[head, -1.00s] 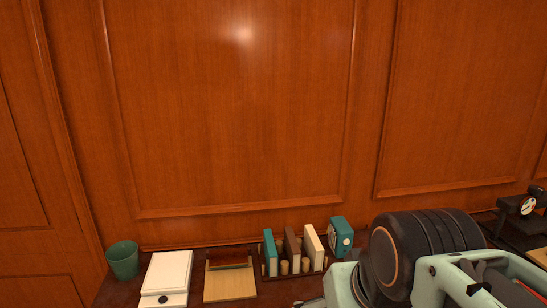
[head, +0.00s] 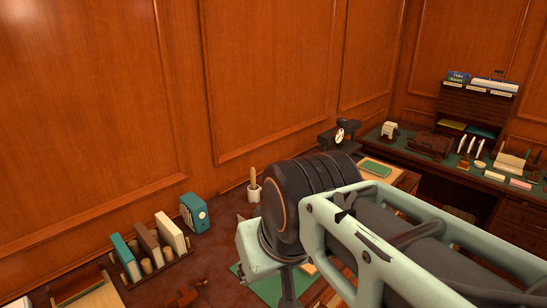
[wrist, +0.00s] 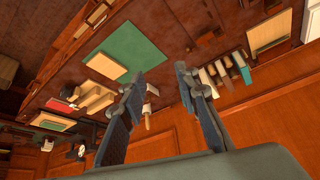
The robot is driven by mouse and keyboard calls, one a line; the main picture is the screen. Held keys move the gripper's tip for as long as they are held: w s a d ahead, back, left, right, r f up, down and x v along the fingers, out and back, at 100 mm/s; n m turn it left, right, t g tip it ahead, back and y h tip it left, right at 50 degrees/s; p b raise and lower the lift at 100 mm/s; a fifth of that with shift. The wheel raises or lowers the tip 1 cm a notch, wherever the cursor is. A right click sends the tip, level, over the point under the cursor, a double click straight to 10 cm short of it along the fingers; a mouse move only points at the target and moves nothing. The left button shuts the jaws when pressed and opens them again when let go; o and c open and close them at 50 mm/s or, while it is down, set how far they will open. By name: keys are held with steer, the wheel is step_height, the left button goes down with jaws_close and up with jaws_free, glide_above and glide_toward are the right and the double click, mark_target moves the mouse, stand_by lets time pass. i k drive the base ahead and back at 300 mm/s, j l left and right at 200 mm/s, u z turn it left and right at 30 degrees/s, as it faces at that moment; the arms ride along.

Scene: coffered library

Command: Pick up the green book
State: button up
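A flat green book (head: 376,168) lies on a light wooden board (head: 398,176) near the room's corner, in the head view. What looks like the same green item (wrist: 52,124) shows small at the left of the wrist view. A teal book (head: 126,257) stands upright in a rack with a brown and a cream book. My gripper (wrist: 158,80) shows in the wrist view with its two fingers apart and nothing between them. It is away from the books. In the head view my arm hides the gripper and part of the desk.
A green mat (head: 268,287) lies partly behind my arm; it also shows in the wrist view (wrist: 128,47). A teal radio (head: 195,213), a pot (head: 254,191) and a black device (head: 338,138) stand on the desk. A second desk at right holds a dark shelf unit (head: 476,106) and small items.

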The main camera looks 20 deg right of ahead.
mark_target(373, 168)
steer(key=z, duration=1.4)
steer(key=i+l+z, duration=0.25)
steer(key=i+z, duration=0.5)
steer(key=i, duration=0.55)
steer(key=i+l+u, duration=0.1)
steer(key=i+u, duration=0.35)
steer(key=i+l+u, duration=0.25)
steer(key=u, duration=0.15)
steer(key=i, duration=0.1)
